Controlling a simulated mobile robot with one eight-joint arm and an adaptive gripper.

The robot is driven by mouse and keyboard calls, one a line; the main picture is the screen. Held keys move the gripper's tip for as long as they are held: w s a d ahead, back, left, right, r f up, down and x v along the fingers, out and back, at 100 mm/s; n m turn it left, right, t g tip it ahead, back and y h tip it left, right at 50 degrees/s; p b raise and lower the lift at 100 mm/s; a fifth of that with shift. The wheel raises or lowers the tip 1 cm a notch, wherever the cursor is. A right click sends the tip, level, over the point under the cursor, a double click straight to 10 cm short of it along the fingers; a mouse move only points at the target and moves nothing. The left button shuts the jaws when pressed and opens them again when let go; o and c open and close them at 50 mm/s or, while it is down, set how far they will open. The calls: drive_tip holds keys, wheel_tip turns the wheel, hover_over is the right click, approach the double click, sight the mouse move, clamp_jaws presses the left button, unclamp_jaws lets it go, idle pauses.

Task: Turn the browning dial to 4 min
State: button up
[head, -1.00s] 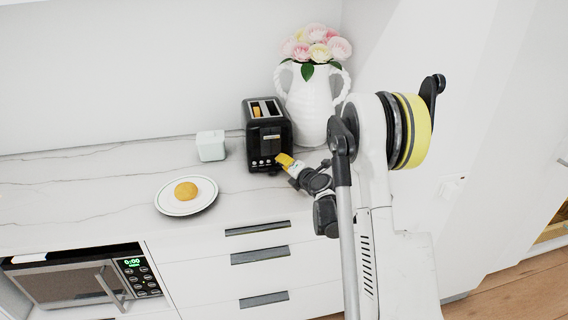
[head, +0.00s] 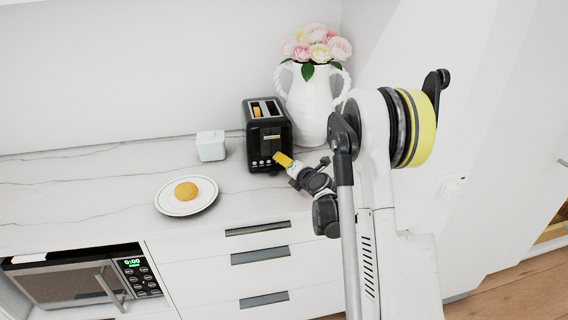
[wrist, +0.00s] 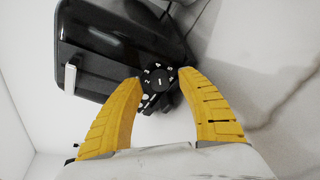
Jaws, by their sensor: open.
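The black toaster (head: 267,137) stands on the counter, with bread showing in a slot. In the wrist view, the toaster body (wrist: 110,42) fills the upper left. Its round black browning dial (wrist: 158,79) has pale numbers and a short pale mark at its centre. My gripper (wrist: 161,78) has two yellow fingers, spread open on either side of the dial. The tips look close to the dial; I cannot tell whether they touch it. In the head view, my gripper (head: 282,158) is at the toaster's lower right front, and the dial is hidden there.
A white vase (head: 311,103) with pink and cream flowers stands close behind the toaster. A pale box (head: 211,146) stands to its left. A plate (head: 172,208) with a round bun lies at front left. A microwave (head: 75,280) sits below. The left counter is mostly clear.

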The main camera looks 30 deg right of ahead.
drive_tip(key=v, duration=1.1)
drive_tip(key=shift+s+r, duration=0.1)
drive_tip(key=shift+s, duration=0.05)
drive_tip(key=s+a+r+m+t+h, duration=0.1)
drive_tip(key=s+r+m+h, duration=0.15)
drive_tip(key=r+m, duration=0.55)
drive_tip(key=s+a+r+m+t+h, duration=0.1)
drive_tip(key=s+r+m+h, duration=0.3)
drive_tip(key=r, duration=0.6)
drive_tip(key=s+a+f+m+g+y, duration=0.3)
drive_tip(key=s+a+f+m+g, duration=0.2)
drive_tip(key=s+a, duration=0.4)
drive_tip(key=s+a+f+m+g+y, duration=0.4)
drive_tip(key=s+a+f+m, duration=0.3)
drive_tip(key=s+a, duration=0.3)
drive_tip(key=shift+s+a+f+m+g, duration=0.15)
drive_tip(key=shift+s+f+m+g, duration=0.15)
drive_tip(key=shift+s+m+g, duration=0.5)
